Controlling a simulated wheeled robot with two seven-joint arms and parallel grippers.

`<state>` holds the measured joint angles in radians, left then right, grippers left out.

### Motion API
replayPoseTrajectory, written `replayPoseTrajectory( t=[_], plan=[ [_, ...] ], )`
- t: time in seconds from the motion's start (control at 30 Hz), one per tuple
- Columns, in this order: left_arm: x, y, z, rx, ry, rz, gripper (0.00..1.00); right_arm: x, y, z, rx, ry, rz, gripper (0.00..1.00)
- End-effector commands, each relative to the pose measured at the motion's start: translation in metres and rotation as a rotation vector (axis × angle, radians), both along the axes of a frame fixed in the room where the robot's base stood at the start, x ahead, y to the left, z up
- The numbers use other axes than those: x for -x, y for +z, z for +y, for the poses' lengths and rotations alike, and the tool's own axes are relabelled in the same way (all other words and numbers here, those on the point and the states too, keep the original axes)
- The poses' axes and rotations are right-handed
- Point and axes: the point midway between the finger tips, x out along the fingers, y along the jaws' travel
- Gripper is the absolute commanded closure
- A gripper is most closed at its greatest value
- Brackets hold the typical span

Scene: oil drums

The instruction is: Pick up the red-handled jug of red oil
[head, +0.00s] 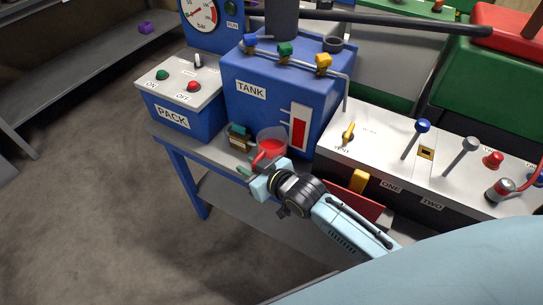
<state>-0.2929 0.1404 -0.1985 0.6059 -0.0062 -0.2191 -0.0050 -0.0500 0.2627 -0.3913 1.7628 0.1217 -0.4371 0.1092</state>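The jug (272,144) is a clear container with red oil in it. It stands on the grey bench top in front of the blue tank, below its red level gauge. Its red handle (262,160) faces me, toward my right gripper. My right gripper (254,174) is at the near side of the jug, with its fingers at or just below the handle. The wrist hides part of the fingers, so I cannot tell whether they are closed on the handle. My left gripper is not in view.
The blue tank (251,74) stands right behind the jug. A small bottle or block (238,138) is close on its left. The pack box (182,98) is further left. The control panel (420,150) with levers lies to the right. The floor at left is clear.

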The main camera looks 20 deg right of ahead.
Motion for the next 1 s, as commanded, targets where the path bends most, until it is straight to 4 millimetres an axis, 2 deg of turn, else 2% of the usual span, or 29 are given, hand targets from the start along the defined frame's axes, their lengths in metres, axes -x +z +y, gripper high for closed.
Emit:
replayPoseTrajectory(
  t=[0.1, 0.3, 0.33, 1.0],
  plan=[
    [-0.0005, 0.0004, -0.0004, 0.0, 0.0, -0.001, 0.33, 0.0002, 0.0005, 0.0, 0.0, 0.0, 0.0, 0.74],
    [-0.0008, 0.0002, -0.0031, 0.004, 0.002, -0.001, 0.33, 0.0003, 0.0006, -0.0002, 0.0, 0.0, 0.0, 0.99],
    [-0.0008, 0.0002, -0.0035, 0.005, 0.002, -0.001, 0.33, 0.0005, 0.0005, -0.0003, 0.0, 0.0, 0.0, 1.0],
    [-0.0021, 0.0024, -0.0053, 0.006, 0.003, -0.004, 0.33, -0.0004, 0.008, -0.0004, 0.0, 0.0, -0.005, 1.0]
  ],
)
